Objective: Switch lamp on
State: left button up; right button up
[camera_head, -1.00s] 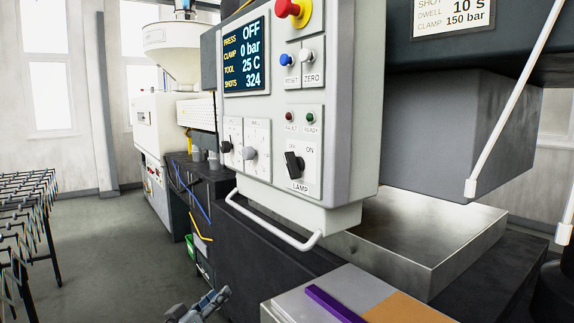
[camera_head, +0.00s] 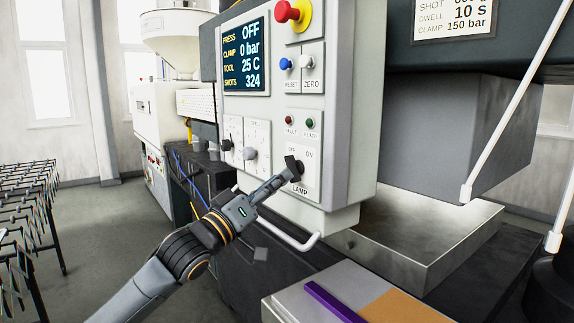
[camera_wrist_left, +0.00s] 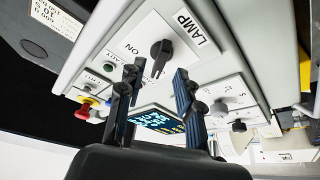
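The lamp switch is a black rotary knob (camera_head: 291,163) on a white plate marked LAMP at the bottom of the grey control panel (camera_head: 345,130). In the head view its top leans left, away from the ON mark. My left gripper (camera_head: 286,176) is at the knob and partly covers it and the plate. In the left wrist view, the knob (camera_wrist_left: 161,54) shows between and just beyond the two spread fingertips (camera_wrist_left: 158,72). Contact with the knob is not clear. My right gripper is in neither view.
Other dials (camera_head: 250,153) sit left of the lamp plate. A blue RESET button (camera_head: 285,64) and a red stop button (camera_head: 290,11) are above. A white handle rail (camera_head: 300,243) runs below the panel. A purple bar (camera_head: 333,301) lies on the bench at the front.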

aim_at(294, 169)
pick_arm(q)
jog(key=p+x, duration=0.1)
jog(key=x, duration=0.3)
jog(key=shift+c, duration=0.4)
grip_shut()
